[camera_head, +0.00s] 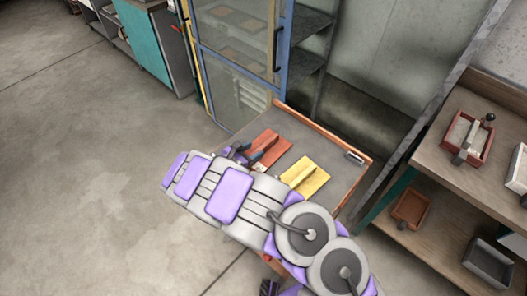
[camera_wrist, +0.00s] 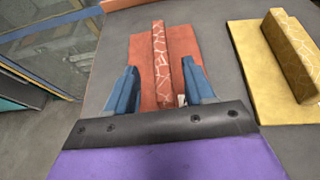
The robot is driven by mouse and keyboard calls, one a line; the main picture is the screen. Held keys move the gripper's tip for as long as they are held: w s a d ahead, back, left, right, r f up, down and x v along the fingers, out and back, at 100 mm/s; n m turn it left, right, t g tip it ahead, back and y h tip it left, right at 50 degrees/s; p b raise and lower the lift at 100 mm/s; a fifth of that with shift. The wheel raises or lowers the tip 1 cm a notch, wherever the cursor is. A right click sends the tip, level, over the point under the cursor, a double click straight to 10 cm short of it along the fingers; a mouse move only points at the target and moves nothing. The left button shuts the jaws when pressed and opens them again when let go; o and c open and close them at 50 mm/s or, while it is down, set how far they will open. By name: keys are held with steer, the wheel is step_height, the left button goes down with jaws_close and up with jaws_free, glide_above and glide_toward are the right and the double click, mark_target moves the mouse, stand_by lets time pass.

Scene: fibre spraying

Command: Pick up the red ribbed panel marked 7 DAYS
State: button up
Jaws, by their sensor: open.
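The red panel (camera_head: 274,152) lies flat on a grey tabletop, with one raised rib along it. In the wrist view the red panel (camera_wrist: 143,50) is ahead of my gripper and its rib (camera_wrist: 160,55) has pale crack-like lines. My gripper (camera_wrist: 160,78) is open, its two blue fingers on either side of the near part of the rib. It holds nothing. In the head view my gripper (camera_head: 241,153) is at the panel's left end, partly hidden by my arm. No 7 DAYS marking is readable; a small pale patch shows beside the right finger.
A yellow ribbed panel (camera_head: 311,179) lies to the right on the same table (camera_head: 325,150), which has an orange-brown rim. A glass-doored cabinet (camera_head: 235,50) stands behind. A wooden shelf (camera_head: 440,160) with trays is at right. Open floor (camera_head: 90,150) lies left.

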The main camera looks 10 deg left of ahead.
mark_target(263, 146)
steer(key=b+x, duration=0.2)
steer(key=x, duration=0.3)
steer(key=shift+w, duration=0.1)
jaws_close()
stand_by(0.4)
steer(key=shift+a, duration=0.1)
